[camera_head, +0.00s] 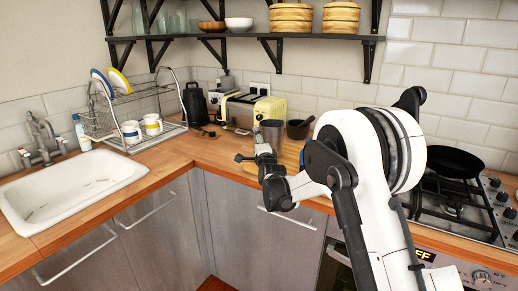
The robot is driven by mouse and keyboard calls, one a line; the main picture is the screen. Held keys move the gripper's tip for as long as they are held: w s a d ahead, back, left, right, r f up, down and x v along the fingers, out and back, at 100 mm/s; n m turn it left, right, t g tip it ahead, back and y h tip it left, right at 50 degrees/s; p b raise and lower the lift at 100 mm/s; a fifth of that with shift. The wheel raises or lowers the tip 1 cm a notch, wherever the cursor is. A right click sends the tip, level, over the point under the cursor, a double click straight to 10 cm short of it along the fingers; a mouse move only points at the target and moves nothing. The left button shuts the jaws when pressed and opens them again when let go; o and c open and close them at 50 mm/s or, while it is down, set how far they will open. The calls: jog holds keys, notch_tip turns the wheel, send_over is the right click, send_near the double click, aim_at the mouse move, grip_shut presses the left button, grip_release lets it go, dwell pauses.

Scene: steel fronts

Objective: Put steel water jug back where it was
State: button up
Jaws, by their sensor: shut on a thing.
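The steel water jug (272,132) is a grey metal vessel, upright over the right part of the wooden counter near the back wall. My gripper (262,152) is at its near side and shut on it. The gripper and wrist hide the lower part of the jug. I cannot tell whether its base touches the counter.
A dark mortar (298,129) stands close to the right of the jug. A yellow toaster (252,108) is behind it to the left. A dish rack (140,112) and white sink (70,185) are left, a stove with a black pan (455,160) right. The counter (190,152) is clear left of my gripper.

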jog(key=shift+f, duration=0.75)
jog(key=shift+f, duration=0.1)
jog(key=shift+f, duration=0.1)
jog(key=o, duration=1.9)
